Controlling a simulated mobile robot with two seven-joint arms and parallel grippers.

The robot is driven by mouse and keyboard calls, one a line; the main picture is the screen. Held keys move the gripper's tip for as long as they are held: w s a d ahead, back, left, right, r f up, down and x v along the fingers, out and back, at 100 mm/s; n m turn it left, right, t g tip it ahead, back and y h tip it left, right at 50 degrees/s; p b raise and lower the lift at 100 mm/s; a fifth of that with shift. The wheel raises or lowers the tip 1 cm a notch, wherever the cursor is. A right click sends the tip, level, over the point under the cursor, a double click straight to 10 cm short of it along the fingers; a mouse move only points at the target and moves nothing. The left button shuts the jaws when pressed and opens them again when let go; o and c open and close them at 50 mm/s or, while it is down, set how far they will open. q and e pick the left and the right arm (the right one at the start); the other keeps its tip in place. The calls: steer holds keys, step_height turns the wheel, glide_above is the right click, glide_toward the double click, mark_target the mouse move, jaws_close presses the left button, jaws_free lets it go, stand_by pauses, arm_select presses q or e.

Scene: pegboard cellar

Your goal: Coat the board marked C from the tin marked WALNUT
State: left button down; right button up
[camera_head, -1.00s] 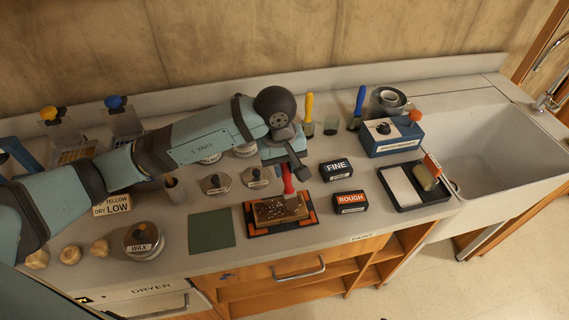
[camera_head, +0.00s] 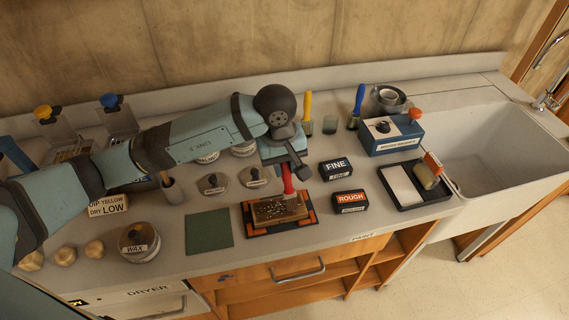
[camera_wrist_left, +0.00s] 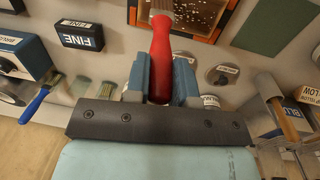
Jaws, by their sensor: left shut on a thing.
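My left gripper (camera_head: 287,170) is shut on a red-handled brush (camera_head: 289,182), which also shows in the left wrist view (camera_wrist_left: 161,55). The brush points down over a brown board (camera_head: 277,209) with pale specks. The board lies on a black mat with orange corners (camera_head: 310,219). I cannot tell whether the bristles touch the board. My right gripper is out of view.
FINE (camera_head: 336,169) and ROUGH (camera_head: 350,202) blocks sit right of the mat. A black tray (camera_head: 410,203), a blue box (camera_head: 392,137) and the sink (camera_head: 480,150) lie farther right. A green sheet (camera_head: 209,228) and a WAX tin (camera_head: 140,242) are left.

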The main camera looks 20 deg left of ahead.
arm_select(q)
steer(key=shift+f, duration=0.15)
steer(key=shift+w+d+f+b, duration=0.1)
steer(key=shift+w+d+b, duration=0.2)
steer(key=shift+b, duration=1.5)
steer(key=shift+s+a, duration=0.35)
steer(key=shift+a, duration=0.05)
steer(key=w+d+b, duration=0.2)
steer(key=d, duration=0.1)
steer(key=shift+d, duration=0.15)
steer(key=shift+r+b, duration=0.35)
steer(key=shift+b, duration=1.1)
